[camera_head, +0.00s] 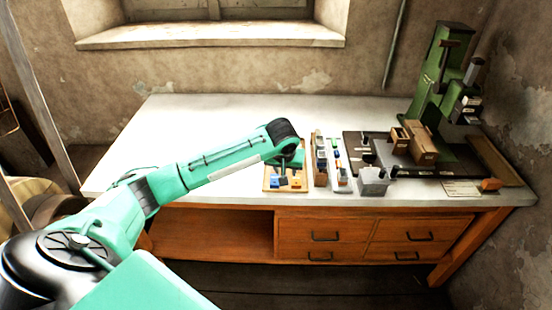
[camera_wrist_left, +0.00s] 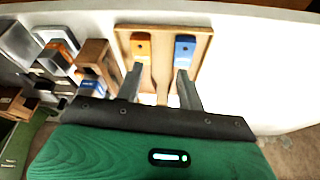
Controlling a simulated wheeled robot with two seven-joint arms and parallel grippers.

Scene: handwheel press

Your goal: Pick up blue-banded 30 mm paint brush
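A pale wooden tray (camera_head: 267,187) lies near the front edge of the bench; the wrist view shows its rim (camera_wrist_left: 208,40). In it lie a blue piece (camera_head: 274,182), also in the wrist view (camera_wrist_left: 185,50), and an orange piece (camera_head: 295,182) beside it, also in the wrist view (camera_wrist_left: 141,46). The blue one appears to be the blue-banded brush; I cannot make out bristles. My left gripper (camera_wrist_left: 159,70) is open and empty over the tray, its fingers apart, one finger in line with each piece. In the head view it is partly hidden by my wrist. My right gripper is not in view.
A wooden box of small blocks (camera_head: 319,178) and a white tray (camera_head: 341,180) stand close to the right. Beyond are a grey block (camera_head: 374,184), cardboard boxes (camera_head: 422,148) and the green press (camera_head: 436,75). The bench's left and back (camera_head: 190,120) are clear.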

